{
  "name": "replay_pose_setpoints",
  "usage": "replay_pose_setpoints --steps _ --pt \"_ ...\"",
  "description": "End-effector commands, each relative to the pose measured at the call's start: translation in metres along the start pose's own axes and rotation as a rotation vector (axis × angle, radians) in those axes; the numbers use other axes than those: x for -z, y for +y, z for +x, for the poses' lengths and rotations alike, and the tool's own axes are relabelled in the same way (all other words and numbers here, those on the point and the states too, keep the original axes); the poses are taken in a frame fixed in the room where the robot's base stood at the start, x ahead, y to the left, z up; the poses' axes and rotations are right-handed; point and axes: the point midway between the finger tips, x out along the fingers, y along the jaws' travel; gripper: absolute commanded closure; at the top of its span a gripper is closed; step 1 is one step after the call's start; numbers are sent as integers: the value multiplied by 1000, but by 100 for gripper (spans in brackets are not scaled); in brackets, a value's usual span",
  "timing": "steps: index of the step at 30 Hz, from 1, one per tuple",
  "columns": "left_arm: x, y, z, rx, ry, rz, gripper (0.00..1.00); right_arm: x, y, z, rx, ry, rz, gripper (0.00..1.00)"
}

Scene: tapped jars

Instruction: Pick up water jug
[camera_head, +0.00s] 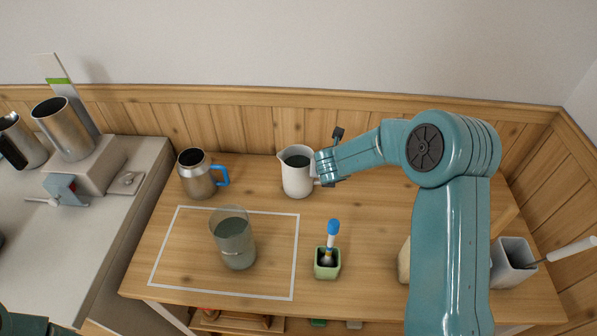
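A white jug (297,179) with dark liquid inside stands upright at the back middle of the wooden table, its spout to the left. My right gripper (325,167) is at the jug's right side, by its handle, and covers most of the handle. I cannot tell whether its fingers are closed on the handle. Only a teal bit of what may be my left arm shows at the bottom left corner; its gripper is out of view.
A glass jar of liquid (235,243) stands inside a white outline (170,249). A steel mug with a blue handle (197,178), a green pot with a brush (327,266) and a grey container (512,262) stand around it. A wooden wall panel (255,130) runs behind.

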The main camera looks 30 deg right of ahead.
Motion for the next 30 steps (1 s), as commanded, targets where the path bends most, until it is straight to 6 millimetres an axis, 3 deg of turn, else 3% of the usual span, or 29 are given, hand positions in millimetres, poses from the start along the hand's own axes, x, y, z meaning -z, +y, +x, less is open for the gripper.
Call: replay_pose_setpoints --steps 5,9,30 --pt "0 0 0 0 0 0 46 0 0 0 0 -1 1 55" --pt "0 0 0 0 0 0 46 0 0 0 0 -1 1 100" --pt "0 0 0 0 0 0 46 0 0 -1 -1 -1 0 100"
